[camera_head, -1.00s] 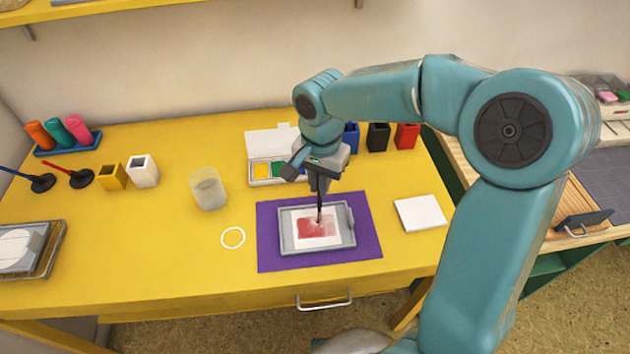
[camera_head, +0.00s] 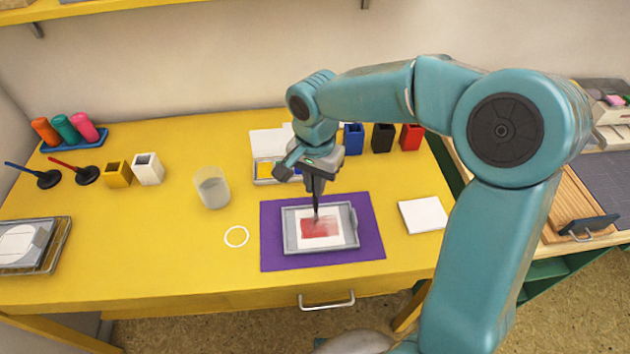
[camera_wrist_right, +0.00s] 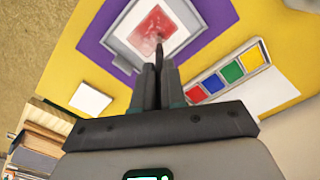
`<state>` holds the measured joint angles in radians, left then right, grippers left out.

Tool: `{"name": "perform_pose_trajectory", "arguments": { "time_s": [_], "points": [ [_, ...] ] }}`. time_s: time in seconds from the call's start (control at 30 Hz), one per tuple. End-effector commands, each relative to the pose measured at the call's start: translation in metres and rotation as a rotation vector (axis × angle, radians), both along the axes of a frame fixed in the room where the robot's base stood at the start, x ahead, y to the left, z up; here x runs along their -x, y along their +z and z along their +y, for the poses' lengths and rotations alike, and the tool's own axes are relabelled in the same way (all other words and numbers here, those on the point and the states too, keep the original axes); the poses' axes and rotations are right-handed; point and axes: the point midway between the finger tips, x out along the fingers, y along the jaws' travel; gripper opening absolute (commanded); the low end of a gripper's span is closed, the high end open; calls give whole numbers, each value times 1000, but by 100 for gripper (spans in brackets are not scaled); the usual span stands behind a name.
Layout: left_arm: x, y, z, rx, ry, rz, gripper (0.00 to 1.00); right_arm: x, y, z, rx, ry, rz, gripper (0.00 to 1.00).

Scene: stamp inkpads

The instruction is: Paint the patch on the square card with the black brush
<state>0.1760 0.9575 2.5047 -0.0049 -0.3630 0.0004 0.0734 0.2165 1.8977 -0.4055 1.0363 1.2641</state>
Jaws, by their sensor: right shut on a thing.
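The square card (camera_head: 334,240) is white with a red painted patch (camera_head: 318,230) and lies in a grey tray (camera_head: 290,243) on a purple mat (camera_head: 276,262). The card also shows in the right wrist view (camera_wrist_right: 137,15). My right gripper (camera_head: 316,190) is shut on the black brush (camera_head: 316,208) and holds it nearly upright, tip down at the red patch. The right wrist view shows the brush (camera_wrist_right: 159,50) between the closed fingers, its tip over the patch. I cannot tell whether the tip touches the card. My left gripper is not in view.
An open paint box (camera_head: 262,171) lies behind the mat, partly hidden by my right arm. A clear cup (camera_head: 212,188) and a white ring mark (camera_head: 236,237) are left of the mat. A white pad (camera_head: 423,215) lies to the right. Blue, black and red holders (camera_head: 383,138) stand behind.

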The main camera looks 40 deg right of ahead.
Motion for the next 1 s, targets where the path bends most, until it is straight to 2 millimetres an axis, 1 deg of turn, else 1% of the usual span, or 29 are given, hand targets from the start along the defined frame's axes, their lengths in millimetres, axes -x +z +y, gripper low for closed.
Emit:
{"name": "perform_pose_trajectory", "arguments": {
  "time_s": [0.1,0.53,1.0],
  "points": [
    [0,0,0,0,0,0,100,3,1,-5,0,0,0,0],
    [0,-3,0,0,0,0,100,10,0,-16,0,0,0,0],
    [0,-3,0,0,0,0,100,4,-1,-4,0,1,0,0]
  ]
}}
